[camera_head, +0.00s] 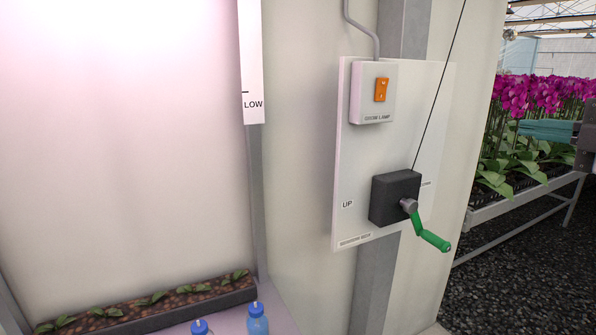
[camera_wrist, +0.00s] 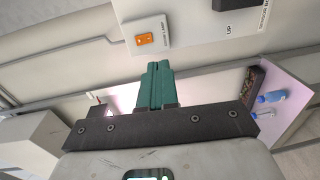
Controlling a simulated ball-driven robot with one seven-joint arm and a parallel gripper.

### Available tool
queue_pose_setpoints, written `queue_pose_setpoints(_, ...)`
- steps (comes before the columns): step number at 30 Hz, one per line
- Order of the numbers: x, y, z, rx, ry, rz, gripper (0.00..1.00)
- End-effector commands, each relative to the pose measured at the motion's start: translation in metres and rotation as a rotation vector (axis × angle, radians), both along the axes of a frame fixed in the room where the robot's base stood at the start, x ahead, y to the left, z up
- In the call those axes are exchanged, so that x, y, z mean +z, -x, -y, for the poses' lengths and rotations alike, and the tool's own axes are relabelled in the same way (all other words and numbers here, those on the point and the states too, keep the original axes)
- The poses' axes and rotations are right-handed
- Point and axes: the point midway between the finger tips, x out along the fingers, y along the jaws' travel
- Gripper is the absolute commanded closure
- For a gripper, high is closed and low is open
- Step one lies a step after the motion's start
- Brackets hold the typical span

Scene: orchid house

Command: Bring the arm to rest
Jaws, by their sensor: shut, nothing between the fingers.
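My gripper (camera_wrist: 157,66) shows in the wrist view with its two teal fingers together and nothing between them. In the head view my gripper (camera_head: 522,129) is at the right edge, its teal fingers pointing left and its dark palm cut off by the frame. It is in front of the orchid bench there and well right of the wall panel. It appears to touch nothing. Most of my arm is out of view.
A white panel (camera_head: 349,155) carries a lamp box with an orange switch (camera_head: 381,90) and a black winch (camera_head: 388,197) with a green crank handle (camera_head: 431,239). A planter trough (camera_head: 150,318) and blue bottles (camera_head: 257,322) stand lower left. Orchids (camera_head: 530,96) fill a bench at right.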

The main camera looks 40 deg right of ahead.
Motion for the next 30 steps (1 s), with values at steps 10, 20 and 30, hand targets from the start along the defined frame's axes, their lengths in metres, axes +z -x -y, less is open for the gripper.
queue_pose_setpoints(10,-0.026,-0.022,0.001,0.004,-0.143,0.017,1.00)
queue_pose_setpoints(20,-0.085,-0.066,-0.008,0.000,-0.428,0.016,1.00)
queue_pose_setpoints(30,-0.241,-0.138,-0.081,-0.088,-0.996,-0.156,1.00)
